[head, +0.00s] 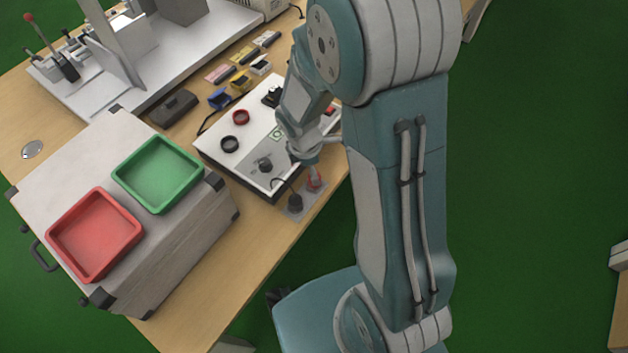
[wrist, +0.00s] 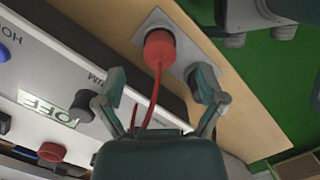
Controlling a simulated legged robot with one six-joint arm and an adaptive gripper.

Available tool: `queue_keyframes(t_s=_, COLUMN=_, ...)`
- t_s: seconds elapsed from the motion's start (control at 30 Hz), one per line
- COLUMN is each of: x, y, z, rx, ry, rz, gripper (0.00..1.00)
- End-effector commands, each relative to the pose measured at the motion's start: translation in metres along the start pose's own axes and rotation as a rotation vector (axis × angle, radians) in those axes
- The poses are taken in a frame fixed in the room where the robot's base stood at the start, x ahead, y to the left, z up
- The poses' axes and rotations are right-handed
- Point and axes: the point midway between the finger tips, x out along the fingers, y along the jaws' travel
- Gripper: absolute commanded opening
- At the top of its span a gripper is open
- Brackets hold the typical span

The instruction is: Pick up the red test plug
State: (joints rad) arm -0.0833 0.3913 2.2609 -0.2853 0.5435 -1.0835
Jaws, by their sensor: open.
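The red test plug (wrist: 160,48) stands on a grey plate (wrist: 148,22) at the wooden table's edge in the wrist view. Its red cable (wrist: 156,90) runs down between my fingers. My gripper (wrist: 160,76) is open and empty, with one finger on each side of the cable and the plug ahead of the fingertips. In the head view the red plug (head: 315,181) shows just below my gripper (head: 308,160). A black plug (head: 295,202) stands beside it on the same plate. In the wrist view, the right finger partly covers a dark object.
A white test box (head: 247,167) with knobs lies behind the plate. A grey case (head: 62,168) on the left carries a red tray (head: 95,237) and a green tray (head: 158,176). Small coloured parts and a grey fixture stand farther back. Green floor lies right of the table.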

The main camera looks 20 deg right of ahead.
Motion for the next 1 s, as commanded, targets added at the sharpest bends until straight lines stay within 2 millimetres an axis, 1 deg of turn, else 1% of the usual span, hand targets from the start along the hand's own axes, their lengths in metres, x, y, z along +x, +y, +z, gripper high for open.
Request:
queue_keyframes(t_s=0.33, x=0.045, y=0.000, z=-0.005, rx=0.000, ry=-0.001, rz=-0.003, gripper=0.89)
queue_keyframes(t_s=0.47, x=0.051, y=0.001, z=-0.005, rx=0.002, ry=0.000, rz=-0.001, gripper=0.89)
queue_keyframes(t_s=0.67, x=0.051, y=0.001, z=-0.005, rx=0.002, ry=0.000, rz=0.000, gripper=0.89)
queue_keyframes(t_s=0.7, x=0.051, y=0.001, z=-0.005, rx=0.002, ry=0.000, rz=0.000, gripper=0.71)
queue_keyframes(t_s=0.77, x=0.051, y=0.001, z=-0.005, rx=0.002, ry=0.000, rz=0.000, gripper=0.45)
queue_keyframes(t_s=0.8, x=0.051, y=0.001, z=-0.005, rx=0.002, ry=0.000, rz=0.000, gripper=0.27)
queue_keyframes(t_s=0.87, x=0.051, y=0.001, z=-0.005, rx=0.002, ry=0.000, rz=0.000, gripper=0.00)
queue_keyframes(t_s=1.0, x=0.051, y=0.001, z=-0.005, rx=0.002, ry=0.000, rz=0.000, gripper=0.00)
